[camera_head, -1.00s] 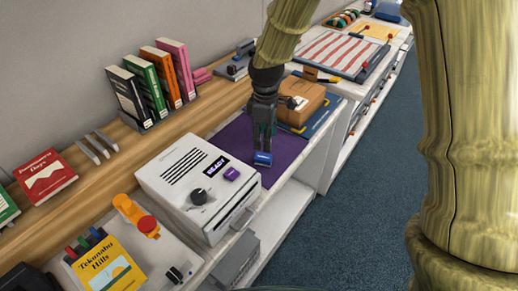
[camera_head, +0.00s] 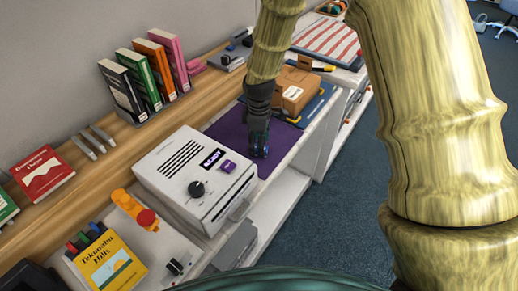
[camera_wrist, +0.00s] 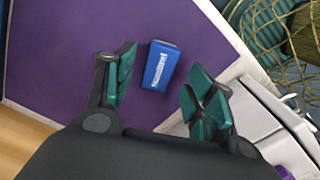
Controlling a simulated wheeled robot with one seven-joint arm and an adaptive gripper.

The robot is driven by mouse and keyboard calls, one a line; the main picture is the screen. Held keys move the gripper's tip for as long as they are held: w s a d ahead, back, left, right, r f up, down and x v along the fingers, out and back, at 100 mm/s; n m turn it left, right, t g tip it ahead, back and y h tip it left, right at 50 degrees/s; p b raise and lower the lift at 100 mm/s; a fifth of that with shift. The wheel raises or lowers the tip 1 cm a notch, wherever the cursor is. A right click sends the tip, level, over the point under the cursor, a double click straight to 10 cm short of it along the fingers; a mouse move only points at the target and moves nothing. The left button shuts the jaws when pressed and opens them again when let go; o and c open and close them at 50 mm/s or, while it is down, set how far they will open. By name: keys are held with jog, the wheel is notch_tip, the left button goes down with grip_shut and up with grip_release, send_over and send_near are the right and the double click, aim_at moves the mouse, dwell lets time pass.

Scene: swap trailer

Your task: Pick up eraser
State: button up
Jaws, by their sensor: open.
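The eraser (camera_wrist: 161,66) is a small blue block with white lettering. In the wrist view it lies on the purple mat (camera_wrist: 65,50), a little beyond the fingertips and between their lines. My gripper (camera_wrist: 160,85) has teal finger pads, which stand apart on either side with nothing between them. In the head view my gripper (camera_head: 259,150) points down over the purple mat (camera_head: 228,125). The eraser is mostly hidden behind the fingers in that view.
A white machine (camera_head: 190,180) with a knob stands left of my gripper. A cardboard box (camera_head: 296,90) sits behind it on the right. Books (camera_head: 140,80) stand on the wooden ledge at the back. The counter's front edge is close on the right.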

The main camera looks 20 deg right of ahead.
jog(key=shift+w+f, duration=0.15)
jog(key=shift+f, duration=0.3)
jog(key=shift+f+p, duration=0.3)
jog(key=shift+f, duration=0.7)
jog(key=c, duration=1.1)
jog(key=shift+r, duration=0.1)
jog(key=shift+r+b, duration=0.55)
jog(key=shift+r, duration=0.7)
jog(key=s+b, duration=0.1)
jog(key=s, duration=0.4)
jog(key=s+d+r+b, duration=0.1)
jog(key=s, duration=0.4)
jog(key=s+r+b, duration=0.1)
jog(key=s, duration=0.5)
jog(key=shift+s+d+r, duration=0.1)
jog(key=shift+d+r, duration=0.05)
jog(key=shift+d, duration=0.05)
